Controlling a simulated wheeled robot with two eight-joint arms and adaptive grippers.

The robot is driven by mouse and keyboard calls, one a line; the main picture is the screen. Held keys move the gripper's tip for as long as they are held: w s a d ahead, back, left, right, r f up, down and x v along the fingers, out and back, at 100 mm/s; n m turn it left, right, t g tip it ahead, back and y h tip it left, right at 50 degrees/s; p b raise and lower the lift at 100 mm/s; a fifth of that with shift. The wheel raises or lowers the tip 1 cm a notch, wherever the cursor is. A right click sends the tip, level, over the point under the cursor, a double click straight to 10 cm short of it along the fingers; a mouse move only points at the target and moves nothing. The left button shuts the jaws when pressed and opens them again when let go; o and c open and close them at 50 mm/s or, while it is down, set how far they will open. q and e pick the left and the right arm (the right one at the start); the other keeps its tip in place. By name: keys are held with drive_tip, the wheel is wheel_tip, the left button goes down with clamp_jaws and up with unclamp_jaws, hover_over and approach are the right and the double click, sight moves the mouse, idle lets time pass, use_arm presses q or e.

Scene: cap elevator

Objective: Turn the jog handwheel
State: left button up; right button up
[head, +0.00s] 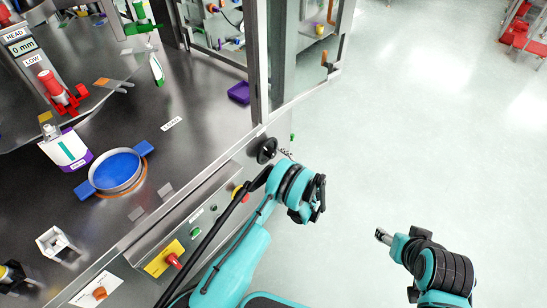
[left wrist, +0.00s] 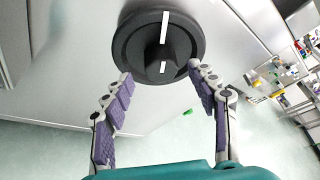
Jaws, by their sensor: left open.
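The jog handwheel (head: 267,150) is a black round wheel on the front panel of the machine, near its right end. In the left wrist view the handwheel (left wrist: 135,47) shows a raised hub and a white stripe across its face. My right gripper (head: 383,236) is over the floor, away from the machine.
A blue round dish (head: 118,170) and a purple tray (head: 239,92) are on the machine top. The floor (head: 430,130) to the right is clear.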

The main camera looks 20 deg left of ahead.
sight(273, 155)
use_arm(q)
drive_tip(key=shift+b+x, duration=0.45)
drive_tip(key=shift+x, duration=1.45)
clamp_jaws()
drive_tip(key=shift+n+t, duration=0.3)
drive_tip(key=shift+n, duration=0.3)
unclamp_jaws()
drive_tip(key=shift+d, duration=0.15)
